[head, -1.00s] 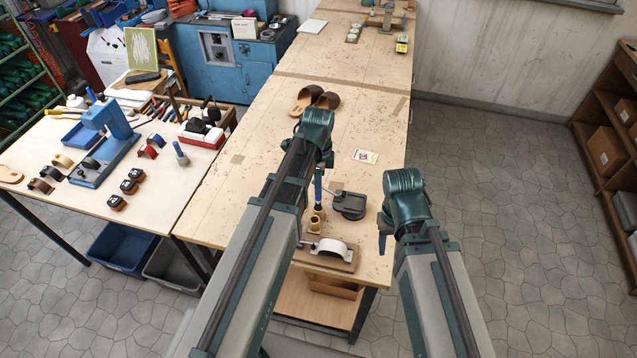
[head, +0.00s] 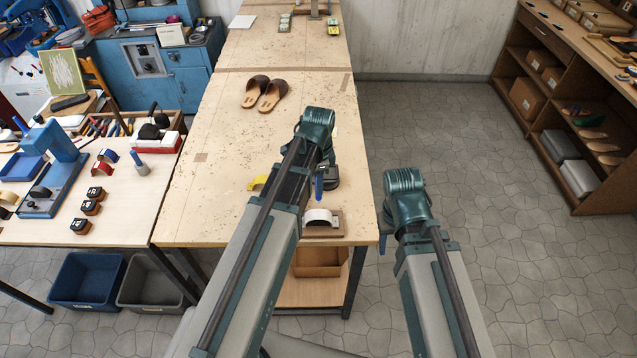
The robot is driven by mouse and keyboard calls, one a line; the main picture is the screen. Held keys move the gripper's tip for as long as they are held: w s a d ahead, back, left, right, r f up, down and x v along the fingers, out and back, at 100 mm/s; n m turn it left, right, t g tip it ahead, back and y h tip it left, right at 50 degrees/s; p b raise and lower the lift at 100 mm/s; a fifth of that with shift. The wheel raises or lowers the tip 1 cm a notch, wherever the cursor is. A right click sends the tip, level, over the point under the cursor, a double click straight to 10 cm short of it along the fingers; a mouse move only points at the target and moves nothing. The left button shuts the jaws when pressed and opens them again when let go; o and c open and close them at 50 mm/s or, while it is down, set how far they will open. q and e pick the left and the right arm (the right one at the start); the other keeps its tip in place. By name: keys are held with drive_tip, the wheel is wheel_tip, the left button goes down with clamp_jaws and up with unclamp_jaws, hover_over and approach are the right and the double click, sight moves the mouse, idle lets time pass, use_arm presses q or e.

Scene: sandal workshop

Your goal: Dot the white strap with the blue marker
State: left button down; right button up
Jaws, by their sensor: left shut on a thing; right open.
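The white strap (head: 318,215) arches over a brown wooden block (head: 327,232) near the front right edge of the bench. The blue marker (head: 319,187) hangs upright below my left wrist. My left gripper (head: 318,176) is shut on the marker, its fingers mostly hidden by the wrist. In the picture the marker is just above and behind the strap, apart from it. My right gripper (head: 383,243) is open and empty, pointing down to the right of the bench edge.
A yellow piece (head: 257,183) shows left of my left arm. Brown sandals (head: 273,96) lie farther back on the bench (head: 215,190). The side table (head: 120,225) holds several straps and tools.

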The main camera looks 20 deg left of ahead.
use_arm(q)
drive_tip(key=shift+f+b, duration=2.15)
drive_tip(key=shift+f, duration=0.15)
drive_tip(key=shift+f+b, duration=0.55)
drive_tip(key=shift+f, duration=0.05)
drive_tip(key=shift+r, duration=0.1)
wheel_tip(320, 180, up, 7)
drive_tip(key=p, duration=0.7)
